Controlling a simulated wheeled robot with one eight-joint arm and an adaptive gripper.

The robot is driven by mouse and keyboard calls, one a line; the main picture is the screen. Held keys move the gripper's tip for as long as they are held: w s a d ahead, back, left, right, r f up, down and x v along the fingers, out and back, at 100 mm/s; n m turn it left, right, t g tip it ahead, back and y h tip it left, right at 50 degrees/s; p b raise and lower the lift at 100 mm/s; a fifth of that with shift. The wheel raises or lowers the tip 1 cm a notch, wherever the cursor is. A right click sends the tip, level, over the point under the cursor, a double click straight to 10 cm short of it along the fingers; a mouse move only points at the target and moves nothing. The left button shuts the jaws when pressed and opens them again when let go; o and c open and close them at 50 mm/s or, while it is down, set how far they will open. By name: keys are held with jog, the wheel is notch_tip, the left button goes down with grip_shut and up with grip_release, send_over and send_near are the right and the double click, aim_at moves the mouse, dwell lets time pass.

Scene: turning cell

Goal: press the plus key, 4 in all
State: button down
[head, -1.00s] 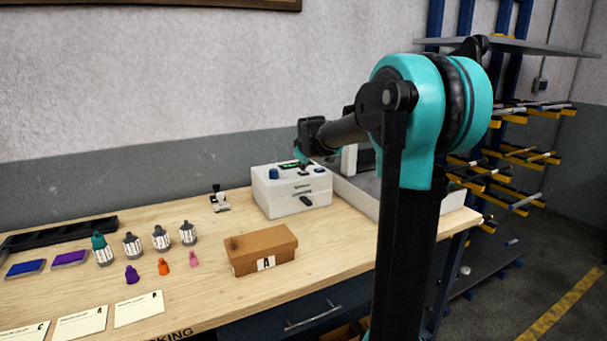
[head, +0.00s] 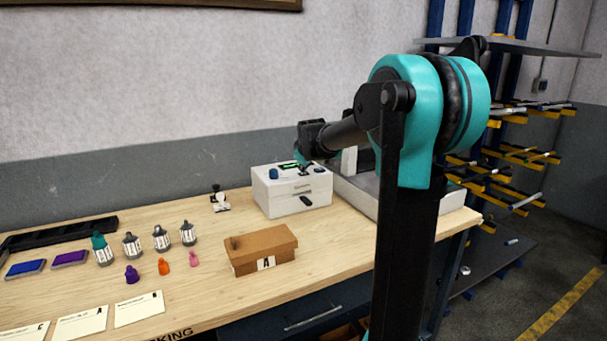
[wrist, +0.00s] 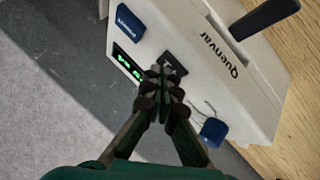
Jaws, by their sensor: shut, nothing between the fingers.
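The white machine (head: 291,200) stands on the bench under my gripper. In the wrist view its top (wrist: 185,35) carries a green-lit display (wrist: 127,66), whose digits I cannot read surely. A dark key plate (wrist: 173,64) with pale marks lies beside the display, partly hidden by my fingertips. I cannot make out a plus sign on it. My gripper (wrist: 162,84) is shut and empty, its tips at the plate's near edge. Whether they touch it is unclear. In the head view my gripper (head: 303,162) is small and low over the machine's top.
The machine's top also has a blue labelled part (wrist: 129,22) and a blue knob (wrist: 213,131). A black lever (wrist: 265,17) sticks out from its front. A brown box (head: 261,249) stands in front; a small stamp-like tool (head: 219,199) is at left.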

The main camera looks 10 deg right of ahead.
dwell(0.4)
jog(key=shift+r, duration=0.8)
jog(key=shift+r, duration=0.1)
jog(key=shift+r, duration=2.4)
jog(key=shift+s, duration=0.1)
